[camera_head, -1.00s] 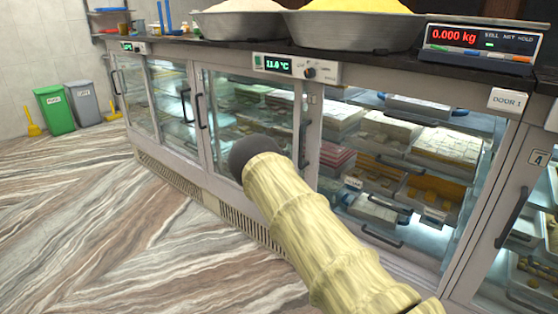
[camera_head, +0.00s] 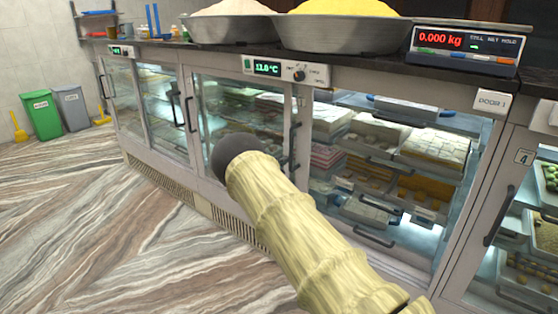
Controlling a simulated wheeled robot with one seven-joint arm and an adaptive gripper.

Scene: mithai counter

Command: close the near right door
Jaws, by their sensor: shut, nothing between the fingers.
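The glass-fronted counter (camera_head: 318,105) runs across the view, with a "DOOR 1" label (camera_head: 492,102) at its near right. Below and left of the label, a wide bay shows trays of sweets (camera_head: 435,150) with no clear glass in front. I cannot tell how far its door stands open. A dark upright handle (camera_head: 499,215) is on the pale frame right of the bay. Another upright handle (camera_head: 295,147) is at the bay's left edge. My pale ribbed arm crosses the lower middle, its dark rounded end in front of the middle glass. My gripper's fingers do not show.
Two wide metal pans (camera_head: 345,33) and a scale (camera_head: 463,48) stand on the counter top. A green bin (camera_head: 41,114) and a grey bin (camera_head: 73,108) stand at the far left. The striped floor (camera_head: 130,220) is clear on the left.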

